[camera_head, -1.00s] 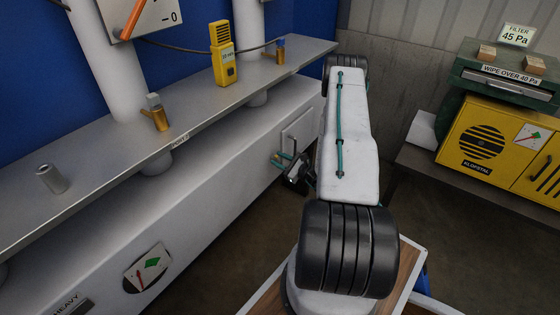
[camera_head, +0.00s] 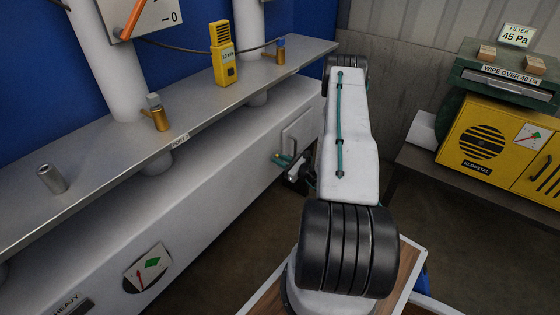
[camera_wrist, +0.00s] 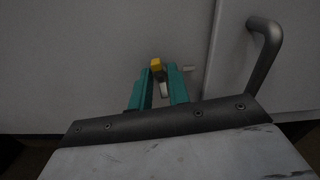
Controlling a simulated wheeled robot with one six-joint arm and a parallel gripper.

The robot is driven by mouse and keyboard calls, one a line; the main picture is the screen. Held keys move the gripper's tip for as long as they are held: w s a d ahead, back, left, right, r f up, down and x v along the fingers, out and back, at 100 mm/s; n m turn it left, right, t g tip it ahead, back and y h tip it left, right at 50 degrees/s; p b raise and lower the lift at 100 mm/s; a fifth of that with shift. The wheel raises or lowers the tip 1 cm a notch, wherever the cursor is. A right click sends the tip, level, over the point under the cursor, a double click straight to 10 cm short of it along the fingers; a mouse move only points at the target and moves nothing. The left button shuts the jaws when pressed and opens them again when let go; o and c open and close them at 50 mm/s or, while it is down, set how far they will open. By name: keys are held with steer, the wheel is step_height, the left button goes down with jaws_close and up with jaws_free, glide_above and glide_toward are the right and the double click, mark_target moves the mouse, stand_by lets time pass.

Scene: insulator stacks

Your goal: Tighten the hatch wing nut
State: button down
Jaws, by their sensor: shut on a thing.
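The yellow wing nut (camera_wrist: 156,64) shows between the tips of my gripper (camera_wrist: 160,72) in the wrist view, against a pale grey panel. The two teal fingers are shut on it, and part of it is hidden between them. A small pale metal piece shows lower between the fingers. In the head view my gripper (camera_head: 281,159) is at the side of the long white casing, by the framed hatch (camera_head: 300,130). The nut is too small and too covered to make out clearly there.
A grey bar handle (camera_wrist: 266,52) stands out to the right of my gripper. A grey shelf (camera_head: 215,105) above the casing carries a yellow meter (camera_head: 224,62) and brass fittings. A yellow cabinet (camera_head: 490,140) stands at the right. Bare floor lies between.

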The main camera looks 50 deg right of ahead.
steer(key=m, duration=1.7)
steer(key=shift+d+f, duration=0.2)
steer(key=shift+d, duration=0.05)
stand_by(0.9)
steer(key=c, duration=1.5)
jaws_free()
steer(key=s, duration=0.7)
steer(key=shift+s+d, duration=0.35)
steer(key=shift+s, duration=0.05)
